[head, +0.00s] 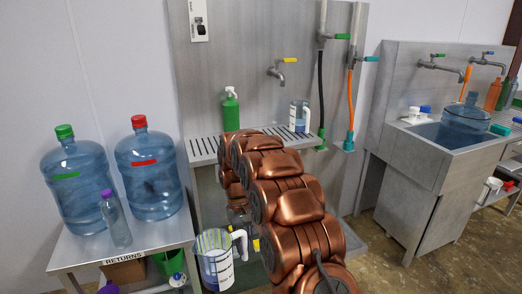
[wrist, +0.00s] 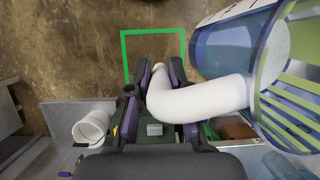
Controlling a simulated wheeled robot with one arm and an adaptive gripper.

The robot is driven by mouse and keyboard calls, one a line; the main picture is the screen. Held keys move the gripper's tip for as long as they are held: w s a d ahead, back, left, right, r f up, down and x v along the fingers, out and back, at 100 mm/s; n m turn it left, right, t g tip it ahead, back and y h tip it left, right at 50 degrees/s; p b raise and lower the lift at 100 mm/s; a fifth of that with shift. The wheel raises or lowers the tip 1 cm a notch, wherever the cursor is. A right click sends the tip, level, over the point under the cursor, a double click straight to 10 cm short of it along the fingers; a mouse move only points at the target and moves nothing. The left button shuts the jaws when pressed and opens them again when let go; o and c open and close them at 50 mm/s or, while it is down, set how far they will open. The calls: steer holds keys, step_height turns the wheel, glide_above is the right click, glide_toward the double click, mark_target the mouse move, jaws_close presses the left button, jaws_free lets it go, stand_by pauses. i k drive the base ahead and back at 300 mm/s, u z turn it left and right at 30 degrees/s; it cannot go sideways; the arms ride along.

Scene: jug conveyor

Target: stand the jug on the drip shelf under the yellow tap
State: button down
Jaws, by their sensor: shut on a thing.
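The jug (head: 214,268) is clear with a white handle and printed label. It is at the lower middle of the head view, below the slotted drip shelf (head: 204,146) and left of my arm. In the wrist view my gripper (wrist: 161,76) is shut on the jug's white handle (wrist: 210,97); the clear body (wrist: 225,48) is at the right. My arm hides most of the gripper in the head view.
A green pump bottle (head: 230,110) and another clear, labelled vessel (head: 299,117) stand on the shelf. Black (head: 321,85) and orange (head: 350,105) hoses hang at its right. Large blue bottles (head: 150,165) stand on the RETURNS table at left. A sink (head: 440,145) is at right.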

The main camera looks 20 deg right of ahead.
mark_target(283, 136)
steer(key=z, duration=1)
steer(key=i, duration=0.7)
steer(key=u, duration=0.55)
steer(key=i, duration=0.7)
steer(key=u, duration=0.55)
